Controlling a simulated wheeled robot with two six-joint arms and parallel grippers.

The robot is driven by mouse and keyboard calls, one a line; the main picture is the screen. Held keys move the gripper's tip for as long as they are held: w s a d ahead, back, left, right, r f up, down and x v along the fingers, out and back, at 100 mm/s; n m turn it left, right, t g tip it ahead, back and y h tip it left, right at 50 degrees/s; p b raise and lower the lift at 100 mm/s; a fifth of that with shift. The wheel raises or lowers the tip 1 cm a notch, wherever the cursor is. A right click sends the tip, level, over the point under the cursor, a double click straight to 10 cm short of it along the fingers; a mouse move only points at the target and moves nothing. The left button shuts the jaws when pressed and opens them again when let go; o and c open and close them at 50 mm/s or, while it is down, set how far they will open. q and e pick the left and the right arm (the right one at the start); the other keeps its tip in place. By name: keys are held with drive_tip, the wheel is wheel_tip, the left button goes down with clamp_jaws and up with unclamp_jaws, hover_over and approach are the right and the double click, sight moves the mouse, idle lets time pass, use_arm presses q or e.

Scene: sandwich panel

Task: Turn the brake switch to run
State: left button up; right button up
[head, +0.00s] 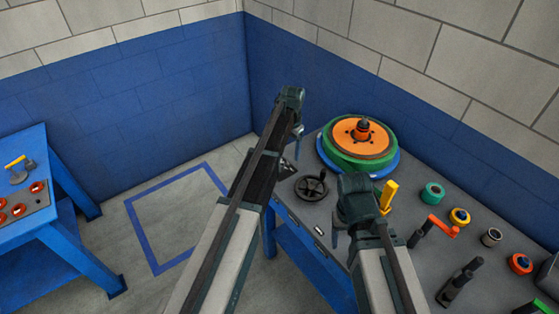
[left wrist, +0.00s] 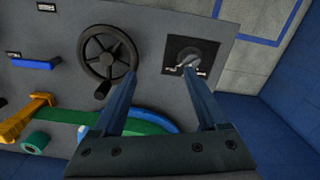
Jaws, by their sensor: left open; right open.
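The brake switch is most likely the grey rotary knob (left wrist: 187,61) on a black square plate, near the panel's edge in the left wrist view. Small white labels sit beside it, too small to read, and I cannot tell which one the knob points to. My left gripper (left wrist: 160,78) is open and empty, its two fingers apart, with the knob beyond the right finger's tip. In the head view my left gripper (head: 297,138) hangs at the panel's far left corner, and my left arm hides part of that corner. My right gripper (head: 345,228) is open over the panel's front edge.
A black handwheel (head: 312,186) stands beside the left gripper. An orange and green disc stack (head: 358,150) lies behind it. A yellow handle (head: 389,196), an orange crank (head: 442,226) and several knobs stand to the right. A blue bench (head: 62,228) is at far left.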

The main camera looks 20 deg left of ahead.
use_arm(q)
drive_tip(key=w+a, duration=0.5)
drive_tip(key=w, duration=0.1)
wheel_tip(320, 180, down, 14)
drive_tip(key=b, duration=1.3)
drive_tip(key=shift+s+r+b, duration=0.1)
drive_tip(key=shift+r+b, duration=0.05)
drive_tip(key=shift+b, duration=0.25)
drive_tip(key=shift+c, duration=0.3)
clamp_jaws()
